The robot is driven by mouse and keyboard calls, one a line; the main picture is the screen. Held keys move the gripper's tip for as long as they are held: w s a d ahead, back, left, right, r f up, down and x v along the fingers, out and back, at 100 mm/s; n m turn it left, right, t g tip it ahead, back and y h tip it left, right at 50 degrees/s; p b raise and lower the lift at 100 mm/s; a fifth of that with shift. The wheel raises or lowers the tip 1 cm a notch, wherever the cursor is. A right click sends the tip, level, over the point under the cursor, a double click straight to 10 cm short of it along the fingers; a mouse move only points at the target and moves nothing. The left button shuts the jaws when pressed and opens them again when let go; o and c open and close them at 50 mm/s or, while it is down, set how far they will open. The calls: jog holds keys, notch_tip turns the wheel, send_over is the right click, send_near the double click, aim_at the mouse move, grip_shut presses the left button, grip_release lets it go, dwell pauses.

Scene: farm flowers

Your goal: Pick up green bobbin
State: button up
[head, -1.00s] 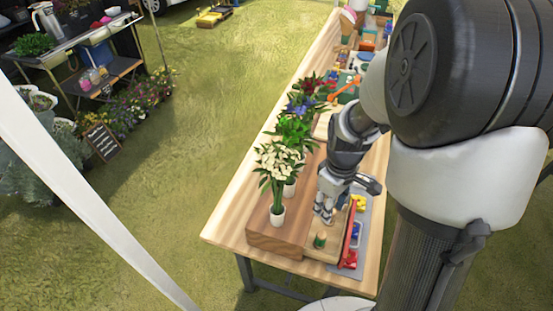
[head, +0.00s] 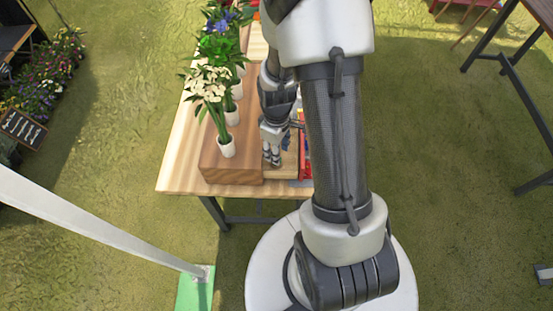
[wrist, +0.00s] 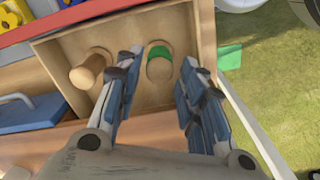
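The green bobbin (wrist: 159,64), a wooden spool with a green band, stands in a shallow wooden tray (wrist: 205,35) in the wrist view. My gripper (wrist: 165,68) is open, with one fingertip on each side of the bobbin. I see a gap at both sides, and cannot tell how deep the fingers reach beside it. In the head view my gripper (head: 272,158) is low at the near end of the table, and the bobbin is hidden there.
A plain wooden peg (wrist: 88,70) stands in the tray left of my left finger. In the head view a wooden block (head: 230,168) with potted white flowers (head: 226,146) stands close left of my gripper.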

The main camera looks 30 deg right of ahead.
notch_tip(320, 180, down, 4)
jog(key=shift+f+b, duration=0.1)
jog(key=shift+b, duration=0.35)
jog(key=shift+c, duration=0.5)
jog(key=c, duration=0.7)
